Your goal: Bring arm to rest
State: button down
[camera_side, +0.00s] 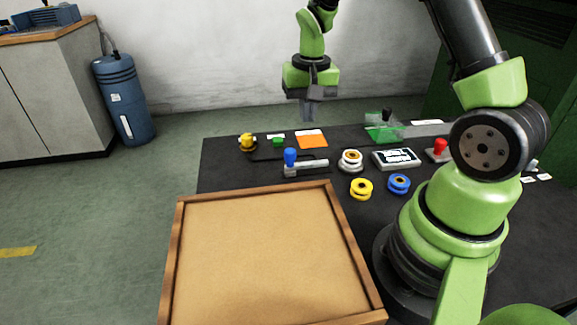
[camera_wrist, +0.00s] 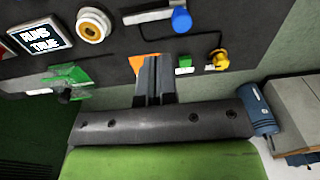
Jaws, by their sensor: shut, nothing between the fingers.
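My gripper (camera_side: 309,113) hangs in the air above the far edge of the dark table (camera_side: 225,170). It points down with its fingers together and nothing between them. In the wrist view the closed fingers (camera_wrist: 155,78) show in front of the orange square (camera_wrist: 135,63). The orange square (camera_side: 311,139) lies on the table below my gripper in the side view. My gripper touches nothing that I can see.
A wooden tray (camera_side: 180,250) fills the table's front. On the table are yellow (camera_side: 361,188), blue (camera_side: 398,184) and white (camera_side: 350,161) spools, a sign (camera_side: 396,159), a blue-knobbed lever (camera_side: 291,158), a red knob (camera_side: 440,146) and a green transparent guard (camera_side: 383,132). The air around my gripper is clear.

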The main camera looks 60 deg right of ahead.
jog(key=s+a+r+n+t+y, duration=0.2)
jog(key=s+a+r+n+t, duration=0.2)
jog(key=s+a+r, duration=1)
notch_tip(320, 180, up, 3)
jog(key=s+t, duration=0.1)
jog(key=t, duration=0.1)
jog(key=shift+s+n+t, duration=0.35)
jog(key=shift+n+t, duration=0.05)
dwell(0.3)
